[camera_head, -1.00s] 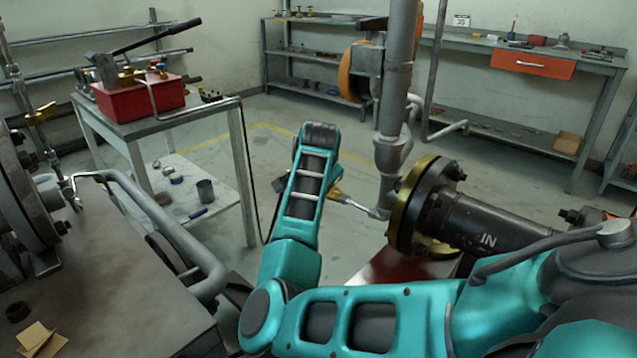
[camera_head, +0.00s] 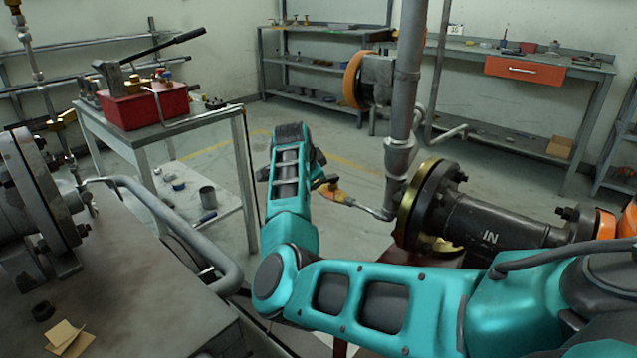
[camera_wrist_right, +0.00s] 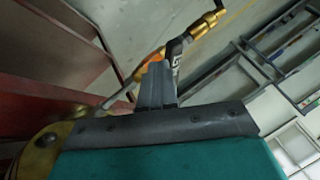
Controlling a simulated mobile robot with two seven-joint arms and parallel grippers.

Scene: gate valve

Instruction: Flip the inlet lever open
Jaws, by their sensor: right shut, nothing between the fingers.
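The brass fittings (camera_wrist_right: 205,22) also show in the right wrist view, beyond my fingers. My right gripper (camera_wrist_right: 156,82) is shut and empty, its fingertips close to the valve and its pipe; I cannot tell whether they touch. In the head view my teal right arm largely hides this gripper. My left gripper is not in view.
The black flanged pipe (camera_head: 490,235) and a vertical grey pipe (camera_head: 402,110) stand right of the valve. A table with a red box (camera_head: 145,105) is at the left. A grey bench (camera_head: 120,290) is at the front left. Open floor lies behind.

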